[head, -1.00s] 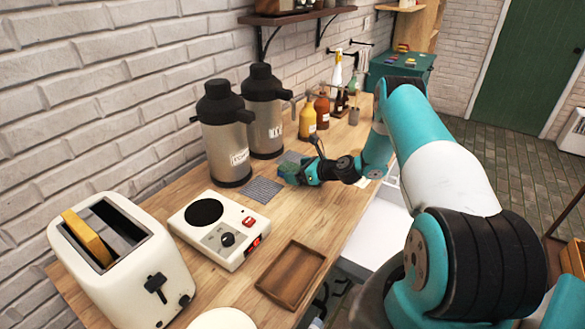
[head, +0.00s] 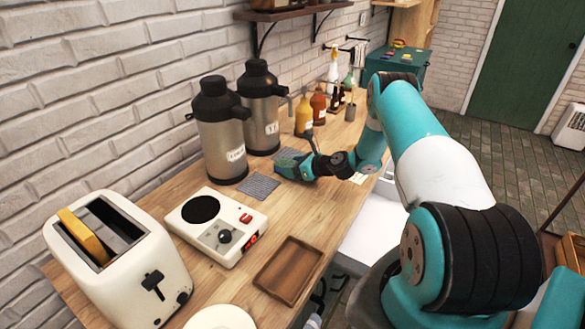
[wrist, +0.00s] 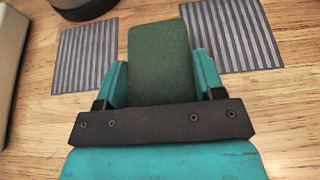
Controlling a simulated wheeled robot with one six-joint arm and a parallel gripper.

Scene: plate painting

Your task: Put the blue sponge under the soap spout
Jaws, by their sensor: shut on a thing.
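My gripper (head: 296,169) is low over the wooden counter, just right of two grey striped mats. In the wrist view, my gripper (wrist: 160,72) has its teal fingers on both sides of a dark green, sponge-like block (wrist: 160,40). The block looks green rather than blue. Its far end lies between the left mat (wrist: 84,55) and the right mat (wrist: 232,35) in that view. I cannot tell whether the block touches the counter. Two steel flasks with black tops and spouts, the near one (head: 222,148) and the far one (head: 263,120), stand behind the mats. Their labels are unreadable.
A yellow bottle (head: 303,117) and a brown bottle (head: 319,106) stand beyond the flasks. A hot plate (head: 212,232), a wooden tray (head: 289,270) and a white toaster (head: 120,262) occupy the near counter. Bare counter (head: 295,215) lies in front of my gripper.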

